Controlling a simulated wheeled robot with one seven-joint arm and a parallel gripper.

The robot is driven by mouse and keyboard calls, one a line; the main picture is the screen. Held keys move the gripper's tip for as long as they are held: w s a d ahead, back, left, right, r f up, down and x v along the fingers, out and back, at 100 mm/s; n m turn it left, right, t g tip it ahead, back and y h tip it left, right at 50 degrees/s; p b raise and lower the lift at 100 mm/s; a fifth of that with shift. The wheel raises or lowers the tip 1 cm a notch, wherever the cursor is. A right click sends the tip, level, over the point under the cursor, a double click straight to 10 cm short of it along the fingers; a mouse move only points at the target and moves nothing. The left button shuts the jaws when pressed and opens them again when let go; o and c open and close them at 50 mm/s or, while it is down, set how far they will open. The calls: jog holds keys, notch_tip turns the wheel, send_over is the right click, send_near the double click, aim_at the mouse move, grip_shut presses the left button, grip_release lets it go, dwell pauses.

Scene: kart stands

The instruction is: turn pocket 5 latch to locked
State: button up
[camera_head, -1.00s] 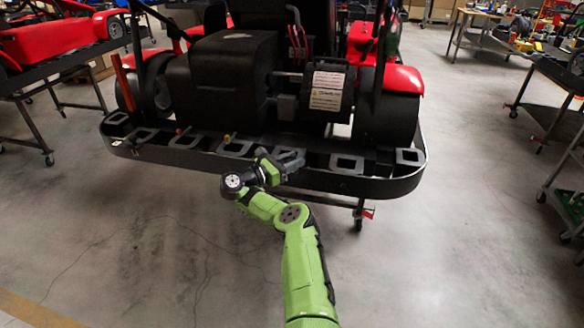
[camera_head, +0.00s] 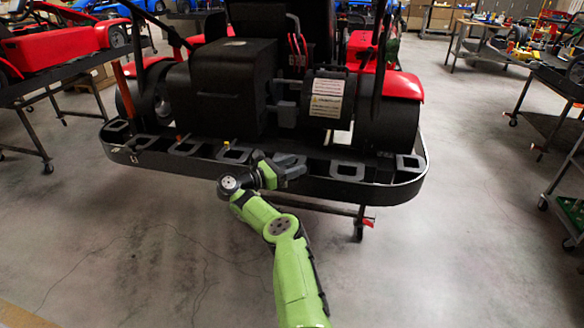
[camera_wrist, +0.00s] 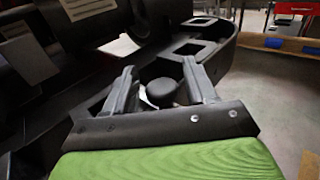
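The black curved bumper tray (camera_head: 390,186) at the back of the kart carries a row of grey square pocket frames, one of them right of my gripper (camera_head: 347,170). My gripper (camera_head: 287,172) is at the tray's front edge, right of the middle. In the wrist view my gripper (camera_wrist: 160,72) is open, its two grey fingers spread. A rounded dark knob (camera_wrist: 161,92) shows between the fingers, with a gap on each side. It may be the pocket 5 latch; I see no number on it. Its locked or unlocked position cannot be told.
The kart's black box (camera_head: 232,90) and a labelled black housing (camera_head: 326,98) stand behind the tray. A stand leg with a red caster part (camera_head: 368,221) is below it. Other karts and benches stand at both sides. The floor in front is clear.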

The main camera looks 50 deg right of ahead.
jog(key=shift+f, duration=0.1)
jog(key=shift+w+a+p, duration=0.2)
jog(key=shift+a+p, duration=0.15)
jog(key=shift+p, duration=0.65)
jog(key=p+v, duration=0.6)
jog(key=v, duration=0.9)
jog(key=shift+p, duration=0.35)
